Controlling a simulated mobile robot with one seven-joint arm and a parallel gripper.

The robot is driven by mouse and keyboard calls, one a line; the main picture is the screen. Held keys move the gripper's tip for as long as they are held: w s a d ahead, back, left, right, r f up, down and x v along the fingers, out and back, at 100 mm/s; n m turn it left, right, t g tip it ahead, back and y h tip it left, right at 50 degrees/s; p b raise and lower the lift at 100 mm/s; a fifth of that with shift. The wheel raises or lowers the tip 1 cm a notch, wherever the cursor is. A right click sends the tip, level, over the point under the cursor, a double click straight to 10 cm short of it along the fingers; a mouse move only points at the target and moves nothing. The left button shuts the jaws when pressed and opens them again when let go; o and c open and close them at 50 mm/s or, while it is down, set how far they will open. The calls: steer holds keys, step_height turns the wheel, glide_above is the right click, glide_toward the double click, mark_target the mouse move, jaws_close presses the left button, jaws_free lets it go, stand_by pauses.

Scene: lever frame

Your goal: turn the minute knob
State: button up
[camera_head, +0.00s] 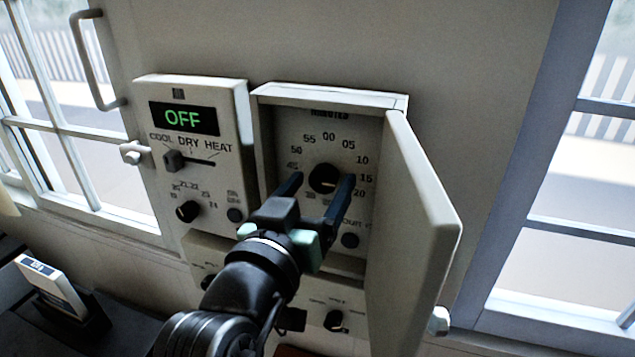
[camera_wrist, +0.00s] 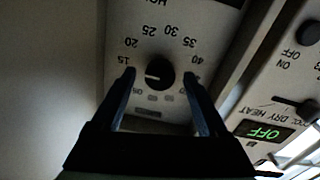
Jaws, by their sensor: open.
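The minute knob (camera_head: 322,178) is a round black knob on the dial inside an open box; it also shows in the wrist view (camera_wrist: 160,73). Its white mark points roughly toward 15. My gripper (camera_head: 323,176) is open, with one blue finger on either side of the knob. In the wrist view my gripper (camera_wrist: 158,74) has its fingertips left and right of the knob, with a small gap seen on each side. I cannot tell how deep the tips reach. My fingers hide some lower dial numbers.
The box's door (camera_head: 415,225) stands open to the right of my gripper. A panel with an OFF display (camera_head: 184,118) and a slider (camera_head: 174,160) is on the left. A lower panel has another black knob (camera_head: 334,320). Windows flank the wall.

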jaws_close()
steer(key=shift+f+m+b, duration=0.1)
steer(key=shift+m+b, duration=0.2)
steer(key=shift+b, duration=0.25)
steer(key=m+b, duration=0.3)
steer(key=shift+f+b, duration=0.1)
steer(key=shift+b, duration=0.2)
steer(key=m+b, duration=0.9)
steer(key=m, duration=0.1)
steer(key=shift+y+b, duration=0.35)
steer(key=shift+y, duration=0.05)
steer(key=shift+m+b, duration=1.1)
steer(key=shift+m, duration=0.7)
steer(key=shift+r, duration=0.2)
